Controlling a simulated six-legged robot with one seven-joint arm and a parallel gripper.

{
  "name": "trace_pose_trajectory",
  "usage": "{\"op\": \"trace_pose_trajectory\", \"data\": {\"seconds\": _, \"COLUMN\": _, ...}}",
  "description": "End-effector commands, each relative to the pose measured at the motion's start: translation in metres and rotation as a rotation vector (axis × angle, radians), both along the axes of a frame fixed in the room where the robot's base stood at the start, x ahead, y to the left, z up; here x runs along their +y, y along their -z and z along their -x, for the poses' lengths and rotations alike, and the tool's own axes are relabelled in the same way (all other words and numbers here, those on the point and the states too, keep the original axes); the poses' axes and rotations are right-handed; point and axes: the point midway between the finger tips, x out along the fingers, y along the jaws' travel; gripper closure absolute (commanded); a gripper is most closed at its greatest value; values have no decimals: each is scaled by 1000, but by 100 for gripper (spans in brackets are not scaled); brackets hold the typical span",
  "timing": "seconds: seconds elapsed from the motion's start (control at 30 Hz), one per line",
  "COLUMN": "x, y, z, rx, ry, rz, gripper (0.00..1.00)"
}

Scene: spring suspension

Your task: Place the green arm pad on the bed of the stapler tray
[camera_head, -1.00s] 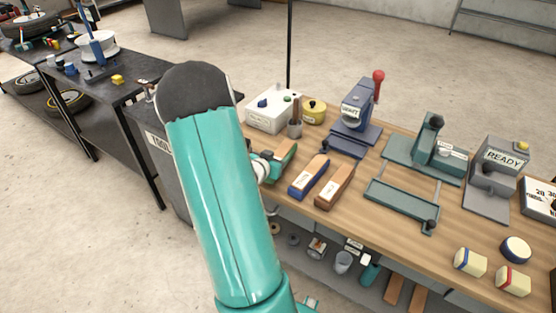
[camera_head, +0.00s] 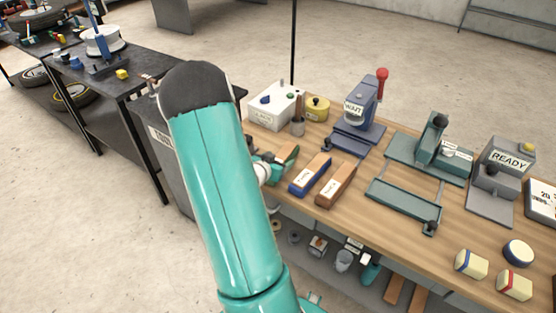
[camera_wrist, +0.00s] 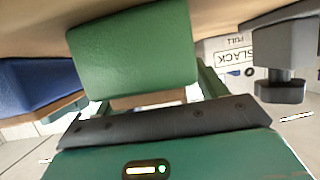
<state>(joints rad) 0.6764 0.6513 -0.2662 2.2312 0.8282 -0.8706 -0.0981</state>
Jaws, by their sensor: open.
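The green arm pad (camera_head: 288,152), with a wooden underside, lies at the left end of the wooden bench beside a blue pad and a brown pad. In the wrist view its green top (camera_wrist: 135,48) fills the upper middle, close in front of my gripper (camera_wrist: 153,93). My gripper is open, its fingers partly hidden by the pad; contact cannot be told. In the head view my teal arm hides most of the gripper. A dark green machine (camera_head: 432,145), which looks like the stapler, stands right of centre with a low tray frame (camera_head: 400,205) in front.
The blue pad (camera_head: 310,175) and brown pad (camera_head: 335,185) lie close to the right of the green one. Small blocks (camera_head: 471,263) lie front right.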

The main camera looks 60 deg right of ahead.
Motion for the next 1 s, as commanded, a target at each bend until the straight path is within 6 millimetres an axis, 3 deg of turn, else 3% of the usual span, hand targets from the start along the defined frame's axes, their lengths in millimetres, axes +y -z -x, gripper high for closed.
{"op": "trace_pose_trajectory", "data": {"seconds": 0.2, "x": 1, "y": -1, "z": 1, "rx": -1, "ry": 0, "rz": 1, "gripper": 29}}
{"op": "trace_pose_trajectory", "data": {"seconds": 0.7, "x": 98, "y": -41, "z": -7, "rx": -3, "ry": -4, "rz": 0, "gripper": 29}}
{"op": "trace_pose_trajectory", "data": {"seconds": 1.0, "x": 126, "y": -53, "z": -8, "rx": 1, "ry": -1, "rz": 0, "gripper": 29}}
